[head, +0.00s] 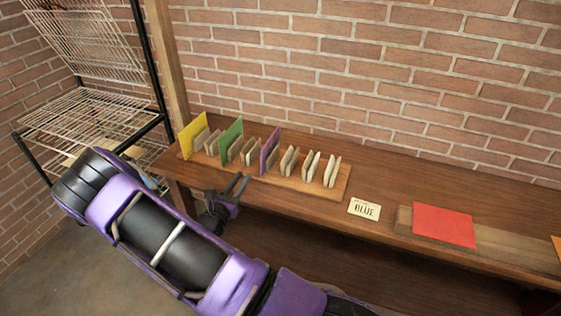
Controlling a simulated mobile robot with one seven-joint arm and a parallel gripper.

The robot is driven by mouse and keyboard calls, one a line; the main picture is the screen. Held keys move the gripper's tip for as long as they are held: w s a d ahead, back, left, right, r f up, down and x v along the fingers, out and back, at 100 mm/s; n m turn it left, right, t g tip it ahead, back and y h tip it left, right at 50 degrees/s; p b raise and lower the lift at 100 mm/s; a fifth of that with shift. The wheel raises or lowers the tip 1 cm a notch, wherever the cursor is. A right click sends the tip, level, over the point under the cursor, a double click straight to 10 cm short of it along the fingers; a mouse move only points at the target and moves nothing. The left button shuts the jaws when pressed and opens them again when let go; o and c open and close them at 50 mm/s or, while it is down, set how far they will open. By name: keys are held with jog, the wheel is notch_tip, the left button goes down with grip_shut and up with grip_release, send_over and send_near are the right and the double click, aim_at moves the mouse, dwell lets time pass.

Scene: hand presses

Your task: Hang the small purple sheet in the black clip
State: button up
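A small purple sheet (269,151) stands upright on a wooden rack (341,187) on the workbench, between pale upright pieces. A green sheet (231,139) and a yellow sheet (191,136) stand to its left on the same rack. My gripper (238,184) is at the front edge of the bench, left of and nearer than the purple sheet. Its two dark fingers are apart with nothing seen between them, and it is not touching the sheet. I cannot make out a black clip in this view.
A red sheet (444,225) lies on a board farther right, with an orange piece (556,243) at the picture's edge. A wire shelf (88,118) stands left. A brick wall (400,80) closes the back.

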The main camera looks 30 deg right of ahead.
jog(key=shift+w+d+f+b, duration=0.4)
jog(key=shift+w+d, duration=0.5)
jog(key=shift+d, duration=0.65)
jog(key=shift+w+d+f+b, duration=0.35)
jog(key=shift+w+d, duration=0.5)
jog(key=shift+d, duration=0.7)
jog(key=shift+w+d+f+b, duration=0.4)
jog(key=shift+w+d, duration=0.5)
jog(key=shift+d, duration=0.65)
grip_shut()
notch_tip(320, 180, up, 8)
jog(key=p, duration=0.5)
jog(key=shift+f+p, duration=0.25)
jog(key=shift+p, duration=0.1)
